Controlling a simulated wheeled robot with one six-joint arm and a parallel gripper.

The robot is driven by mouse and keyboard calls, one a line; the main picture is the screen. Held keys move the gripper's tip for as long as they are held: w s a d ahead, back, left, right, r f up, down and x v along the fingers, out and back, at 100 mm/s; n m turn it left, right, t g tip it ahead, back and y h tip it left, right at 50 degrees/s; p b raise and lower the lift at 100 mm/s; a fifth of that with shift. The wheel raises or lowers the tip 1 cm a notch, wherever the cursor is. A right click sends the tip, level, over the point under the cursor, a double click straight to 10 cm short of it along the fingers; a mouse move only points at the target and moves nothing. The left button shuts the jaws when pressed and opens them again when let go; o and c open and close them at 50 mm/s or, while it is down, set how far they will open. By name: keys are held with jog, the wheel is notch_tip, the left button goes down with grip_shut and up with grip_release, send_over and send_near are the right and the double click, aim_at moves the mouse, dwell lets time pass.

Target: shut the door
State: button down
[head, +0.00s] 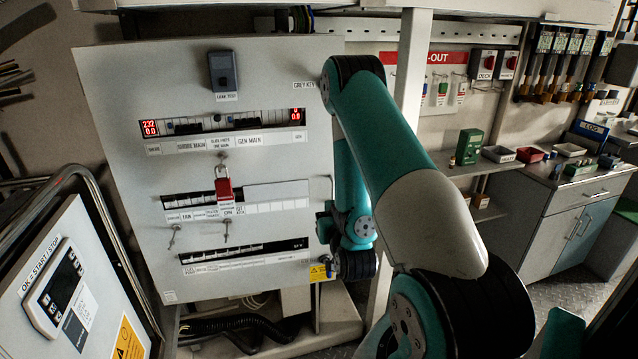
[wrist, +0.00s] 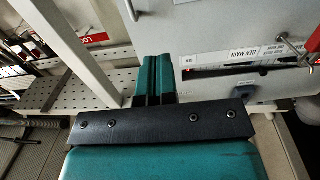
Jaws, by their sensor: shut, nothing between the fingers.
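The broad grey panel (head: 115,110) carrying breaker rows and labels appears to be the door. It stands upright in front of a white frame. How far it stands from the frame is hard to tell. In the wrist view, part of the panel (wrist: 215,22) fills the right side, with its "GEN MAIN" label in sight. My gripper (wrist: 154,62) has its teal fingers together and empty, close to the panel's edge. Whether they touch it is unclear. In the head view my arm reaches to the panel's right edge, and the fingertips cannot be made out.
A red padlock (head: 223,188) and keys hang on the panel's front. A control box (head: 62,290) on a sloping panel stands at the lower left. A white post (head: 408,75) rises behind my arm. A workbench (head: 530,205) with small boxes stands to the right. Black hoses (head: 240,325) lie below.

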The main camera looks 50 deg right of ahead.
jog(key=b, duration=0.6)
send_near(317, 178)
jog(key=x, duration=0.5)
jog(key=shift+w+d+r, duration=0.25)
jog(key=shift+w+r, duration=0.05)
jog(key=shift+r, duration=0.05)
jog(key=shift+w+d+f+p, duration=0.35)
jog(key=shift+w+d+p, duration=0.15)
jog(key=shift+w+p, duration=0.35)
jog(key=shift+s, duration=0.1)
